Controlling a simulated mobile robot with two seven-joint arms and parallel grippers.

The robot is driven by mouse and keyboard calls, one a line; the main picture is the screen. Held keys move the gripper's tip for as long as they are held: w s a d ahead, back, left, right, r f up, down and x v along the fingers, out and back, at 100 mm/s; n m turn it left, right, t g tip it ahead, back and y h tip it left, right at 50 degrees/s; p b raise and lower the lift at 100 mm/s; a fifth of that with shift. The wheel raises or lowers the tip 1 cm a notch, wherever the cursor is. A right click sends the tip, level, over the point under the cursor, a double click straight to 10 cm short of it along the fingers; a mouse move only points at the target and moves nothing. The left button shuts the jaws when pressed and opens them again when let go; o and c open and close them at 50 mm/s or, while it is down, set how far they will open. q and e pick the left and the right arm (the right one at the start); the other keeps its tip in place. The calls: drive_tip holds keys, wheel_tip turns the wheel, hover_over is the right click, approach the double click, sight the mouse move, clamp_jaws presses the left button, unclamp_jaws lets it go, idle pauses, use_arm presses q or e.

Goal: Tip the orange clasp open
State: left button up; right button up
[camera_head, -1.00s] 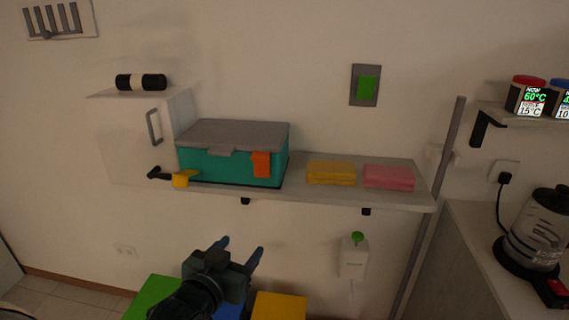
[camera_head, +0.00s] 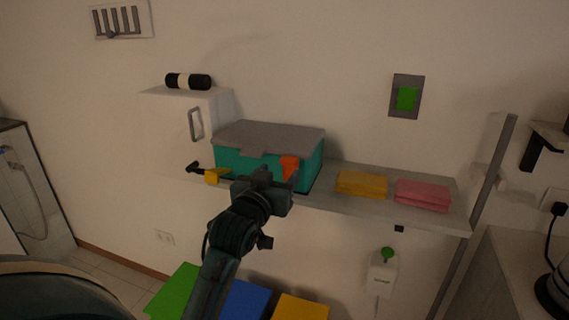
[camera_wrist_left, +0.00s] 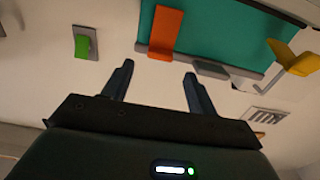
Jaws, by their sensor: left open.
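The orange clasp (camera_head: 289,166) hangs on the right part of the front of a teal box (camera_head: 235,166) with a grey lid (camera_head: 270,137). In the left wrist view, which shows the box upside down, the clasp (camera_wrist_left: 165,32) laps over the lid edge and lies along the teal front. My left gripper (camera_head: 270,178) is in front of the box, just left of and below the clasp in the head view. Its fingers are open and empty in the wrist view (camera_wrist_left: 158,70), with the clasp beyond the gap between them. The right gripper is not in view.
The box stands on a shelf (camera_head: 415,217) with yellow cloths (camera_head: 361,184) and pink cloths (camera_head: 422,194) to its right. A green switch (camera_head: 406,98) is on the wall.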

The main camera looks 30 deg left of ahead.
sight(287, 163)
use_arm(q)
drive_tip(key=shift+x, duration=2.25)
clamp_jaws()
